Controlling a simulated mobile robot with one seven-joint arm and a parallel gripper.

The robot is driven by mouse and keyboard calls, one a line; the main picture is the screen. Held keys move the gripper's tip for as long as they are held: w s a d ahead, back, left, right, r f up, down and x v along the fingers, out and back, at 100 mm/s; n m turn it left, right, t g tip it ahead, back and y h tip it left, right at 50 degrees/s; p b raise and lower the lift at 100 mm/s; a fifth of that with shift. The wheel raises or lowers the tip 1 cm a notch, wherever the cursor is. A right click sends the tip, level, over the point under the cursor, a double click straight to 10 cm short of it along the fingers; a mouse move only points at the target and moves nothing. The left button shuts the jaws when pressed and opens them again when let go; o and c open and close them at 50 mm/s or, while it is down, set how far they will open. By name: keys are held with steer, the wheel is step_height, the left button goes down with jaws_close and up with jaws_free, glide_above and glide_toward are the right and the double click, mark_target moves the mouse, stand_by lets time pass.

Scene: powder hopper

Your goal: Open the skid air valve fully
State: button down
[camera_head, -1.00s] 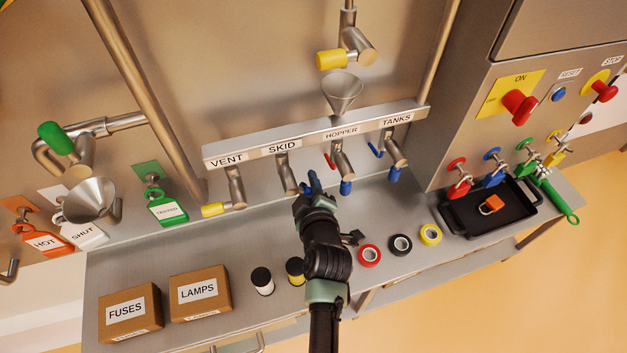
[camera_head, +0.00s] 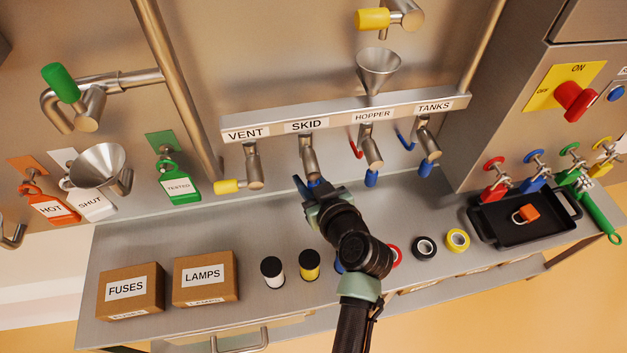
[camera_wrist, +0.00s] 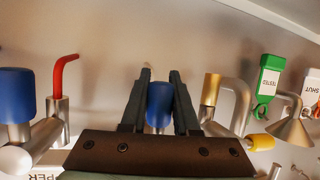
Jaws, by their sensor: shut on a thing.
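The skid air valve (camera_head: 308,150) is a metal stub under the SKID label (camera_head: 306,125) on the grey rail. Its blue handle (camera_wrist: 158,104) stands between the two fingers in the wrist view. My gripper (camera_wrist: 155,105) is shut on this blue handle, with one dark finger on each side. In the head view my gripper (camera_head: 312,188) is at the lower end of the skid valve and covers most of the handle. The handle appears to point down along the stub, but its exact angle is hard to tell.
Left is the vent valve's yellow handle (camera_head: 228,187), turned sideways. Right are the hopper valve's blue handle (camera_head: 371,178) and the tanks valve's blue handle (camera_head: 430,170), both pointing down. Boxes (camera_head: 205,281) and tape rolls (camera_head: 424,248) lie on the bench below.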

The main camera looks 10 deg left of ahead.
steer(key=shift+a+m, duration=0.25)
steer(key=shift+m, duration=0.05)
stand_by(0.4)
steer(key=c, duration=0.7)
jaws_free()
steer(key=shift+o, duration=0.2)
steer(key=shift+s+d, duration=0.1)
steer(key=p+v, duration=0.1)
steer(key=v, duration=1.2)
steer(key=shift+d+f, duration=0.1)
